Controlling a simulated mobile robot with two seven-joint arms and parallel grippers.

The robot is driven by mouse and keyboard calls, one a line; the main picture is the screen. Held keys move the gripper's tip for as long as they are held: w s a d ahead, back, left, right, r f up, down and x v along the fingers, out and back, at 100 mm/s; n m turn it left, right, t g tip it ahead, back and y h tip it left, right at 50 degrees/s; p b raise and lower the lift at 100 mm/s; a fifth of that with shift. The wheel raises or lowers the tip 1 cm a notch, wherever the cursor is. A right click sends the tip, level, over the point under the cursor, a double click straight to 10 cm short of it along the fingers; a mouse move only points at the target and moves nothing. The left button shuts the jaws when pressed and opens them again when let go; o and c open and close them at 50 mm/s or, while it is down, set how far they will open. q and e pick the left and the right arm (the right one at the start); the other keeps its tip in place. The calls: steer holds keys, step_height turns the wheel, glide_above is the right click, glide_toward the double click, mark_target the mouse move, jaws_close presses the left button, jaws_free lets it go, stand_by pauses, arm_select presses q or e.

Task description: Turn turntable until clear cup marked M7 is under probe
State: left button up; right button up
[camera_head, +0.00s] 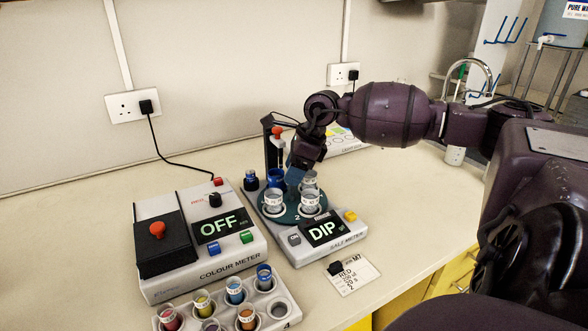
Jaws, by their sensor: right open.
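The teal turntable (292,217) sits on the salt meter (330,245), whose screen reads "DIP". Clear cups stand on it: one at front left (273,202), one at front right (310,204) and one behind (309,181). A blue cup (276,178) stands at the back left. The cup labels are too small to read, so I cannot tell which is M7. A dark post with a red knob (277,132) rises behind the turntable; the probe tip is hidden. My right gripper (294,175) is open, pointing down over the turntable's back, close to the cups. My left gripper is out of view.
The colour meter (215,238), reading "OFF", stands at left. A rack (205,325) of coloured cups is in front. A card (356,277) printed "M7" lies at front right with a black object on it. A dark blue-capped bottle (251,181) stands behind. The right bench is clear.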

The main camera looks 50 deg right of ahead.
steer(key=shift+s+d+r, duration=0.1)
steer(key=shift+d+r, duration=0.05)
steer(key=shift+r, duration=0.3)
steer(key=p+v, duration=0.2)
steer(key=v, duration=0.8)
steer(key=shift+f, duration=0.15)
